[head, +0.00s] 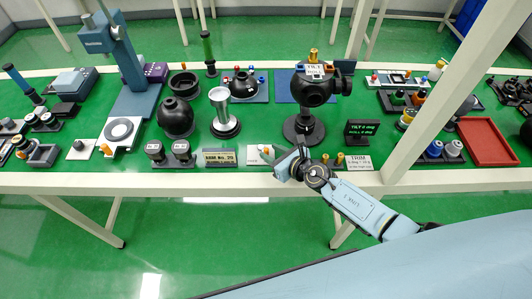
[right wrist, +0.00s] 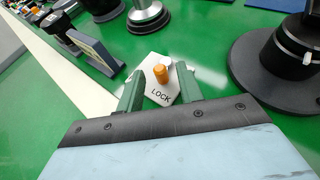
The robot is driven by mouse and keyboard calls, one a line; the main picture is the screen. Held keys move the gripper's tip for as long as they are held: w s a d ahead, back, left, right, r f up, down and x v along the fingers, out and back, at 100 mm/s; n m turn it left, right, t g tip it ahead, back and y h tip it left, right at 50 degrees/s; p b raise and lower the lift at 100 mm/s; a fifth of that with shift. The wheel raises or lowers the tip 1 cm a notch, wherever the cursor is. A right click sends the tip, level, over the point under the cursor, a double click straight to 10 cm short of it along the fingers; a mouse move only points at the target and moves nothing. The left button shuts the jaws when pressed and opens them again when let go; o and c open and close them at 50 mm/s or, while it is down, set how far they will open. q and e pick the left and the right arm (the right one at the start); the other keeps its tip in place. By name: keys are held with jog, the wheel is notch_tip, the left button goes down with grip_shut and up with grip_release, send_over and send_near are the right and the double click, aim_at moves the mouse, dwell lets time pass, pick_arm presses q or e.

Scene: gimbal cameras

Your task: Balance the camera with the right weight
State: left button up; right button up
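The black ball-shaped camera (head: 310,88) sits on a round black stand (head: 303,128), with a brass piece (head: 313,55) and a label on top. A dark display (head: 362,130) beside it seems to read TILT 0 deg. A TRIM card (head: 345,162) lies at the front edge, with small brass weights (head: 338,158) next to it. My right gripper (head: 284,163) is beside the white LOCK plate (head: 256,155). In the right wrist view its green fingers (right wrist: 160,84) are apart on either side of the plate's orange knob (right wrist: 160,73), with gaps. My left gripper is out of view.
A nameplate (head: 218,158) and two dark grey weights (head: 168,151) stand left of the LOCK plate. A silver cylinder on a black base (head: 222,112) stands behind. A pale post (head: 440,95) crosses the right side, near a red tray (head: 487,140). Green tabletop shows between them.

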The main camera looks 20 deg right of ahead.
aim_at(268, 151)
jog(key=shift+b+x, duration=0.65)
jog(key=shift+x, duration=1.05)
grip_shut()
